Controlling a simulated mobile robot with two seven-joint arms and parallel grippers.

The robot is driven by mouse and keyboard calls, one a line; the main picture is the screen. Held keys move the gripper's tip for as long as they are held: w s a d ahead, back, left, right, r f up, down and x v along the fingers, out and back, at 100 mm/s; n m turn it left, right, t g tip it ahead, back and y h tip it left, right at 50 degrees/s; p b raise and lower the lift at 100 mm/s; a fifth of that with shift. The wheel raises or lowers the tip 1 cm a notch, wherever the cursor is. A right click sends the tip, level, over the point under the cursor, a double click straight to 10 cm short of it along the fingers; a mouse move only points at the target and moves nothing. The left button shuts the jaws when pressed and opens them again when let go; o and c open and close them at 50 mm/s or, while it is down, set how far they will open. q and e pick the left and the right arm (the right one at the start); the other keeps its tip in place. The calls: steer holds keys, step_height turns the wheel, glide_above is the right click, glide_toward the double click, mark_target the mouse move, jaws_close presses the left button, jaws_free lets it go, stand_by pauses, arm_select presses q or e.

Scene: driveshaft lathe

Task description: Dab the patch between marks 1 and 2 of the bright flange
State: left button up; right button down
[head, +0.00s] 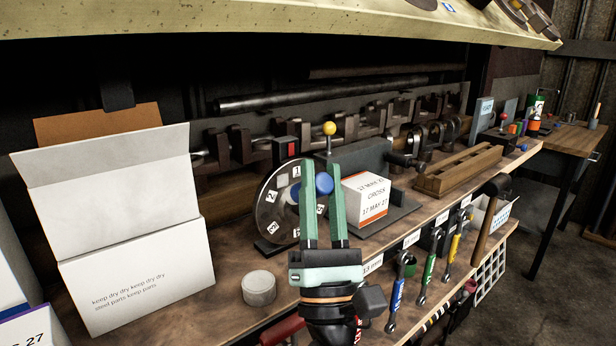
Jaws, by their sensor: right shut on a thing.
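A round metal flange (268,203) stands upright on the bench at the picture's middle, with small white number tags around its face. One tag near its top reads 1; the others are too small to read surely. My right gripper (322,180) reaches up from below in front of the flange's right side. Its two green fingers are shut on a round blue dabber (324,184), held at the fingertips. The dabber overlaps the flange's right edge in the picture; I cannot tell whether they touch. The fingers hide part of the flange. My left gripper is not in view.
A white box (135,275) with an open lid stands at left. A grey cylinder (259,288) lies before the flange. A labelled white box (367,200) sits right of my fingers. Coloured wrenches (427,280) and a hammer (487,215) hang along the bench's front edge. A shelf (280,18) overhangs.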

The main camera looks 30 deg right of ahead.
steer(key=shift+s, duration=0.65)
steer(key=s+p, duration=0.2)
steer(key=s, duration=0.1)
steer(key=shift+d, duration=0.15)
stand_by(0.6)
steer(key=shift+w+a, duration=0.15)
steer(key=shift+w, duration=1.8)
steer(key=shift+w+a, duration=0.15)
steer(key=shift+w, duration=1.75)
